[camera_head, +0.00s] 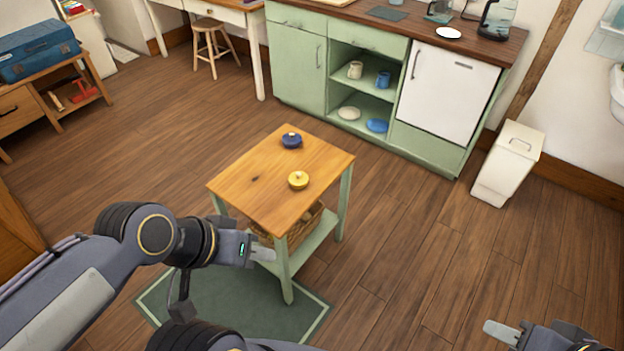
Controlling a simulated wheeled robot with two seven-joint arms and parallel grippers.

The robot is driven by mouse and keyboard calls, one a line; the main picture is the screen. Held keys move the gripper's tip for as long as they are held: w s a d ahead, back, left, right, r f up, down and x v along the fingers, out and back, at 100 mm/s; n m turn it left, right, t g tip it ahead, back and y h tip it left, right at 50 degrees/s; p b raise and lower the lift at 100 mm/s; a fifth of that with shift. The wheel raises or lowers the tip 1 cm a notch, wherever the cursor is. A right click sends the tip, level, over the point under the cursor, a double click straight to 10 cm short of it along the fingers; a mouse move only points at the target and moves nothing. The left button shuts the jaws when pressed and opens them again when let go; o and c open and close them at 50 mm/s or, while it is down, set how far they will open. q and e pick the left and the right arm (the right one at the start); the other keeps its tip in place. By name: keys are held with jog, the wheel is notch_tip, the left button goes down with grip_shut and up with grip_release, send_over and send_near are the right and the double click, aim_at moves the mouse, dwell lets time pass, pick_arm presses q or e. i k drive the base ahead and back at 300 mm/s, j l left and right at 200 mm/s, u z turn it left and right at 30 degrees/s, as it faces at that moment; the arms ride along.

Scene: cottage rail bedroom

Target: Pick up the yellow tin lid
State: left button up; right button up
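The yellow tin lid (298,180), round with a small knob on top, lies on the wooden top of the small green-legged table (250,188), right of its middle. My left gripper (263,254) is in front of the table, nearer to me than the lid and clear of it. Its fingers overlap in view, so I cannot tell its opening. My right gripper (502,333) is at the bottom right edge, far from the table and partly cut off. Neither gripper touches the lid.
A dark blue lid (291,140) sits behind the yellow one. A wicker basket (312,221) is on the table's lower shelf. A green mat (235,300) lies on the floor in front. Green cabinets (297,60) stand behind; a white bin (508,165) is right. Floor right of the table is clear.

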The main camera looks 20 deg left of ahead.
aim_at(298, 179)
jog(key=u, duration=1.8)
jog(key=i+l+u, duration=0.1)
jog(key=l+u, duration=0.65)
jog(key=u, duration=0.2)
jog(key=l+u, duration=0.45)
jog(key=k+l+u, duration=0.1)
jog(key=l, duration=0.3)
jog(key=k+l, duration=0.15)
jog(key=l, duration=0.25)
jog(key=k+l+u, duration=0.15)
jog(key=l, duration=0.2)
jog(key=k+l, duration=0.1)
jog(key=l, duration=0.3)
jog(key=i+u, duration=0.05)
